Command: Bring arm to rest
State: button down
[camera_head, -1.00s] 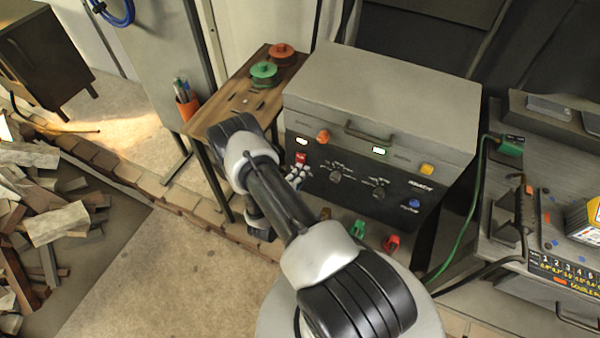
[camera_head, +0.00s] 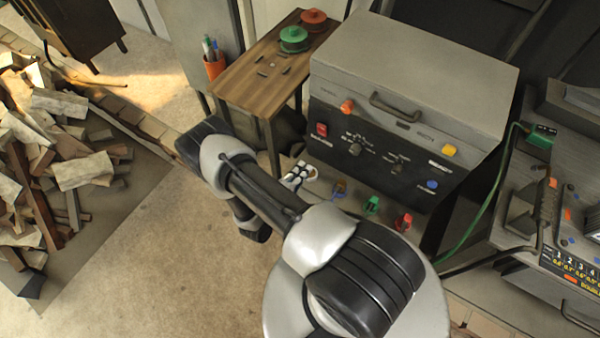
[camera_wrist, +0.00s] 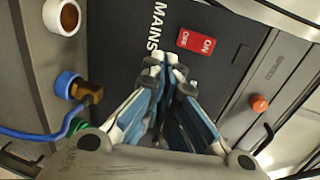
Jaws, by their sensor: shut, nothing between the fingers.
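My arm reaches from the lower right of the head view toward the grey machine (camera_head: 415,70). My gripper (camera_head: 298,174) shows partly past my arm, in front of the black control panel (camera_head: 385,160) and below its red switch (camera_head: 321,129). In the wrist view my gripper (camera_wrist: 168,62) has its blue and white fingers together with nothing held. The red ON/OFF switch (camera_wrist: 196,41) is beyond the fingertips, beside the word MAINS, and looks apart from them. The panel's indicator windows look dark.
Coloured connectors, such as the green one (camera_head: 371,205) and red one (camera_head: 403,223), line the machine's front ledge. A wooden side table (camera_head: 262,88) stands left of it. A wood pile (camera_head: 60,160) lies far left, with bare floor (camera_head: 150,270) between. A green cable (camera_head: 490,215) hangs at right.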

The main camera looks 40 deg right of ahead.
jog(key=shift+s+a+f, duration=0.15)
jog(key=shift+s+a, duration=0.15)
jog(key=shift+a, duration=0.4)
notch_tip(320, 180, up, 28)
jog(key=s+m+g+y, duration=0.3)
jog(key=m+g, duration=0.6)
jog(key=m, duration=1.2)
jog(key=s+a+r+m+t+y, duration=0.7)
jog(key=s+a+r+m+y, duration=0.4)
jog(key=a+r+m, duration=0.5)
jog(key=s+m, duration=0.1)
jog(key=m, duration=0.2)
jog(key=shift+s+r+t+y, duration=0.2)
jog(key=shift+s+t+y, duration=0.1)
jog(key=shift+t+y, duration=0.1)
jog(key=shift+d+m, duration=0.1)
jog(key=shift+m, duration=0.2)
